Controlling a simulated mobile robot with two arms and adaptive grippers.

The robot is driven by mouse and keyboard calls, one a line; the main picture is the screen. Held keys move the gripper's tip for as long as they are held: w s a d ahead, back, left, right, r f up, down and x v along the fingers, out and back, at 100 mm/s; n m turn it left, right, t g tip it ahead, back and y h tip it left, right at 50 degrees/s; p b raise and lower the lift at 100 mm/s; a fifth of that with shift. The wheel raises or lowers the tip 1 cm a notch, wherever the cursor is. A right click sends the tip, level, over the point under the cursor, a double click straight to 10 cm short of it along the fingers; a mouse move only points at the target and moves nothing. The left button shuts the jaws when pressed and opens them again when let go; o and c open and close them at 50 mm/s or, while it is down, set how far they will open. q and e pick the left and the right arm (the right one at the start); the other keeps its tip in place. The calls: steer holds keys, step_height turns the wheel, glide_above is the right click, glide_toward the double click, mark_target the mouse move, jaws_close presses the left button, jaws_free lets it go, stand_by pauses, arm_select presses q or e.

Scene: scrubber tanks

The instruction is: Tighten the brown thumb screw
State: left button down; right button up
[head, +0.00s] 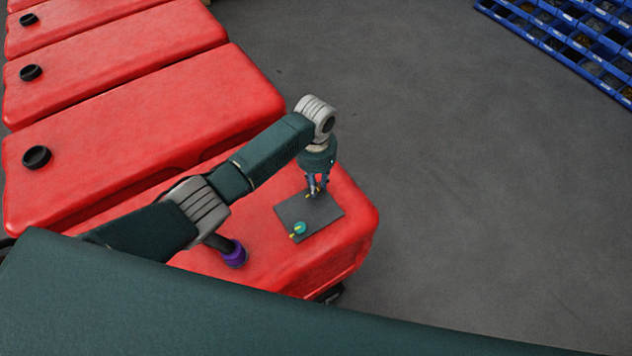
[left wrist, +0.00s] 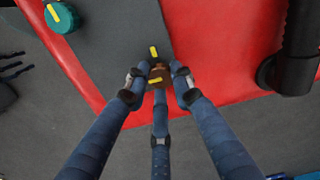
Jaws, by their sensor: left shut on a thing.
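The brown thumb screw (left wrist: 160,74) sits on the dark grey plate (head: 325,212) on top of the nearest red tank. My left gripper (head: 317,188) points down over the plate's far side. In the left wrist view its fingers (left wrist: 158,84) are closed around the brown screw. A yellow bar shows on the screw, and a separate yellow mark (left wrist: 154,51) lies on the plate just beyond it. In the head view the fingers mostly hide the screw. A teal thumb screw (head: 300,228), also with yellow marking, stands on the plate's near side. My right gripper is out of view.
A purple-ringed dark fitting (head: 235,255) stands on the same tank, left of the plate. More red tanks (head: 160,120) with black caps line the left. Blue bins (head: 560,42) stand at the upper right. The grey floor between is clear.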

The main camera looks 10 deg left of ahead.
arm_select(q)
steer(key=m, duration=0.3)
steer(key=shift+a+p, duration=0.1)
steer(key=shift+p, duration=0.3)
steer(key=m, duration=1)
steer(key=shift+w+a, duration=0.1)
steer(key=shift+w, duration=0.05)
steer(key=m, duration=0.3)
steer(key=shift+w+r+m, duration=0.1)
steer(key=shift+m, duration=0.7)
steer(key=shift+w+r, duration=0.1)
steer(key=c, duration=1.5)
jaws_free()
steer(key=shift+o, duration=0.2)
steer(key=shift+s, duration=0.2)
